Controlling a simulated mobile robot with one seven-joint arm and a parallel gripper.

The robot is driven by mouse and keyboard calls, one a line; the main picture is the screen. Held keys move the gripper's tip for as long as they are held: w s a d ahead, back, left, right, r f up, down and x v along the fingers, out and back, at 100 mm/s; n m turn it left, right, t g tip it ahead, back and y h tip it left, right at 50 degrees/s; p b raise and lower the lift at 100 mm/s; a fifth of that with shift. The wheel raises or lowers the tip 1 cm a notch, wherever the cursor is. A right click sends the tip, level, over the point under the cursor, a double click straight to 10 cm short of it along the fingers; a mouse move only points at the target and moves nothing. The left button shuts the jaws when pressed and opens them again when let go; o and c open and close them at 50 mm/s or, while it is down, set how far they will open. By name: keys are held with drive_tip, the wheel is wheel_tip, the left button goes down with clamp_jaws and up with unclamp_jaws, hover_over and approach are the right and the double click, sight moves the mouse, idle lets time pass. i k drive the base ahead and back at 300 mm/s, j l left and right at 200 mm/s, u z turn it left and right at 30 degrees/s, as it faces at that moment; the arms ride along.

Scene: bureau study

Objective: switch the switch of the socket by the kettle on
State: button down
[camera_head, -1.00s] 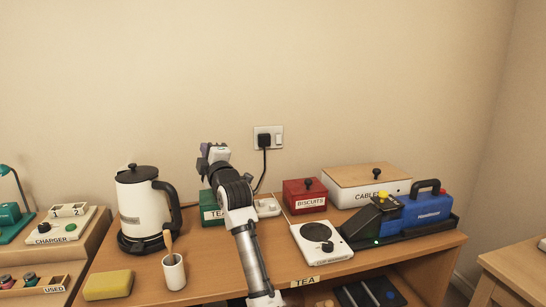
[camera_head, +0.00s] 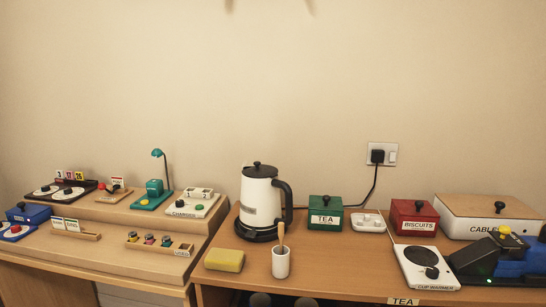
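The wall socket (camera_head: 382,148) is a pale plate on the wall behind the desk, right of the kettle. A black plug (camera_head: 377,156) sits in its left part, and a white rocker switch (camera_head: 393,153) is on its right. The rocker is too small to tell on from off. The white kettle (camera_head: 262,198) with black lid and handle stands on its black base. A black cord runs down from the plug toward the kettle and passes behind the green tea box (camera_head: 325,212).
Below the socket are a white dish (camera_head: 368,223), a red biscuits box (camera_head: 414,220) and a cup warmer (camera_head: 427,267). A cables box (camera_head: 487,217) is at right. A sponge (camera_head: 224,261) and a white cup (camera_head: 280,262) stand in front. The wall around the socket is clear.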

sight(392, 155)
drive_tip(key=i+j+z, duration=0.1)
drive_tip(key=z, duration=1.45)
drive_tip(key=i+j+z, duration=0.1)
drive_tip(key=j+z, duration=0.25)
drive_tip(key=z, duration=0.15)
drive_tip(key=j+z, duration=0.65)
drive_tip(key=j, duration=0.25)
drive_tip(key=k+j+z, duration=0.15)
drive_tip(key=j, duration=0.9)
drive_tip(key=k+z, duration=0.05)
